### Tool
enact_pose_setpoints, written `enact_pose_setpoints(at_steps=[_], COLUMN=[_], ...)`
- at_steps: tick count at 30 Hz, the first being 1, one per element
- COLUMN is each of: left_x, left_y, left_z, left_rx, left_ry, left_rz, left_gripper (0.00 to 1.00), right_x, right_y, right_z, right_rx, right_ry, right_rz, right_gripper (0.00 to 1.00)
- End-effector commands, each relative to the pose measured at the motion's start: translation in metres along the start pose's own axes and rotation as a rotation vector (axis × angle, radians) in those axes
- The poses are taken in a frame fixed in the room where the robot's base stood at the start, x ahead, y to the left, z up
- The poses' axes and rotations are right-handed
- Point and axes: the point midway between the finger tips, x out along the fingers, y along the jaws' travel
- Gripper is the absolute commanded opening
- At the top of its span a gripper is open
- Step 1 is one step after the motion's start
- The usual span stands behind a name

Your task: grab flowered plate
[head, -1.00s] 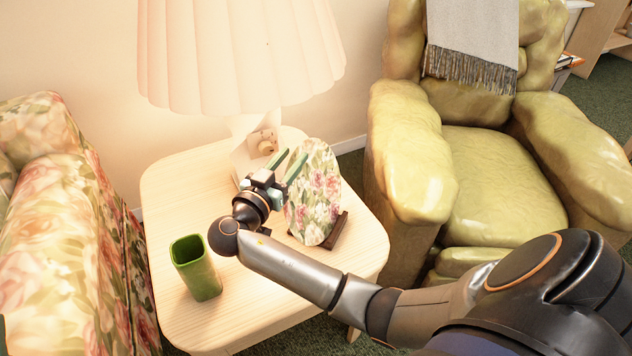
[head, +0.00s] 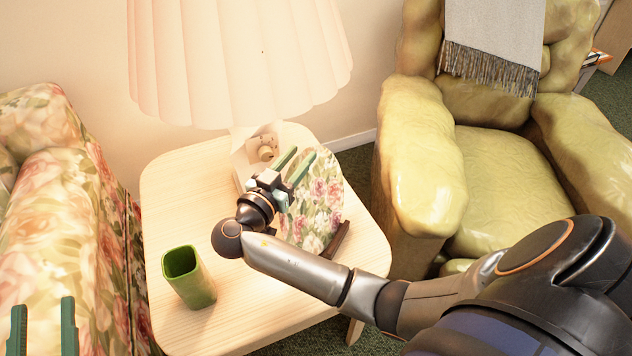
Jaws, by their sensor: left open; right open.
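The flowered plate (head: 322,207) stands upright on a dark stand (head: 338,241) on the wooden side table (head: 215,335). It has pink flowers and green leaves on white. My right gripper (head: 297,160) is open, with its two green fingers pointing up and away at the plate's upper left edge. The fingers overlap the plate in the head view, and I cannot tell whether they touch it. The gripper body and wrist hide part of the plate's left side. My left gripper (head: 42,328) is open and empty at the bottom left corner, in front of the flowered sofa.
A green cup (head: 188,279) stands on the table left of my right arm. A lamp with a pleated shade (head: 238,60) stands behind the gripper. A yellow-green armchair (head: 505,185) is at right, a flowered sofa (head: 50,220) at left.

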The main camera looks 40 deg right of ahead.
Motion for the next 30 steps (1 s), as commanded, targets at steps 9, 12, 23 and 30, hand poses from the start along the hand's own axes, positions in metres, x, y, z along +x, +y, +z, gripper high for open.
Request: enact_pose_setpoints(at_steps=[9,12,23,30], left_x=[-0.0003,-0.0003,-0.0003,-0.0005], left_y=[0.0004,0.0004,0.0005,0.0005], left_z=[0.0035,0.0035,0.0031,0.0027], left_rx=[-0.003,-0.004,-0.004,-0.004], left_ry=[-0.012,-0.012,-0.011,-0.011], left_rz=[0.0,0.0,0.0,0.0], left_gripper=[0.5,0.5,0.5,0.5], right_x=[-0.001,-0.0009,-0.0007,-0.0006], right_y=[0.0002,0.0002,0.0002,0.0001], right_z=[0.0002,0.0002,0.0001,0.0], right_rx=[0.0,0.0,0.0,0.0], right_ry=[0.0,0.0,0.0,0.0], right_rz=[0.0,0.0,0.0,0.0], right_gripper=[0.4,0.29,0.0,0.0])
